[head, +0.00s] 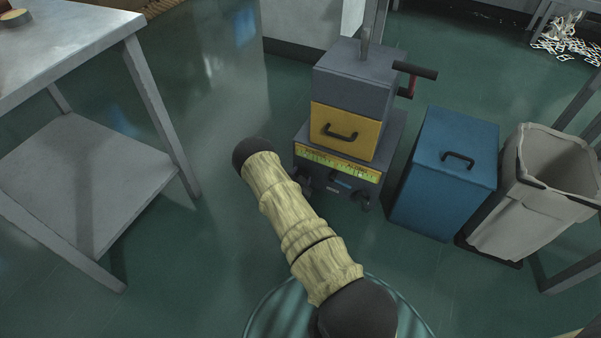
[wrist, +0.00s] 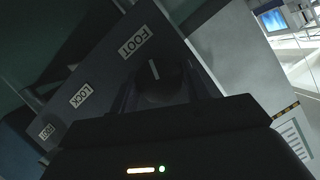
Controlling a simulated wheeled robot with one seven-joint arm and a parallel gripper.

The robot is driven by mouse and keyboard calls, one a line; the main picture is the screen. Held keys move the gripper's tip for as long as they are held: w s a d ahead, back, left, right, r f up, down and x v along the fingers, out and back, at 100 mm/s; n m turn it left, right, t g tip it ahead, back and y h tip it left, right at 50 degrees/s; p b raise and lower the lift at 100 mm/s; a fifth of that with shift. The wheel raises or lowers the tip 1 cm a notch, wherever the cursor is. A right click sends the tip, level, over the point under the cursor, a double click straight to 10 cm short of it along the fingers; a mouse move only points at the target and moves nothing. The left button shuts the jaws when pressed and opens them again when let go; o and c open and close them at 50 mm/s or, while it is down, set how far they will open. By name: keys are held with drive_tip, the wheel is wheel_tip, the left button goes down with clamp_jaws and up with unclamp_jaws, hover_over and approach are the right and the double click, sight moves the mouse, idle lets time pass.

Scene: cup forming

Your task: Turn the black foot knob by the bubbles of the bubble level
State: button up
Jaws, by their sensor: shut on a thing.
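In the wrist view the black foot knob (wrist: 158,80) sits beside a white FOOT label (wrist: 138,43), with a short pale mark on its face. My gripper (wrist: 162,92) is shut on this knob, with a dark finger on each side. In the head view the bubble level (head: 338,164) is a yellow-green strip on the front of the grey machine (head: 352,78), below its yellow drawer. Its bubbles are too small to read. My sleeved arm crosses the lower middle of the head view, and I cannot make out my gripper clearly there.
A LOCK label (wrist: 80,95) and another label lie along the same panel. A blue box (head: 445,170) and a pale bin (head: 540,190) stand right of the machine. A grey table (head: 75,50) stands at left, with open floor between.

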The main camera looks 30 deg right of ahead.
drive_tip(key=shift+s+m+t+p, duration=0.1)
drive_tip(key=shift+m+t+p, duration=0.3)
drive_tip(key=shift+m+p, duration=0.1)
drive_tip(key=shift+f, duration=0.1)
drive_tip(key=o, duration=1)
drive_tip(key=p+v, duration=0.8)
drive_tip(key=v, duration=0.9)
drive_tip(key=shift+r, duration=0.25)
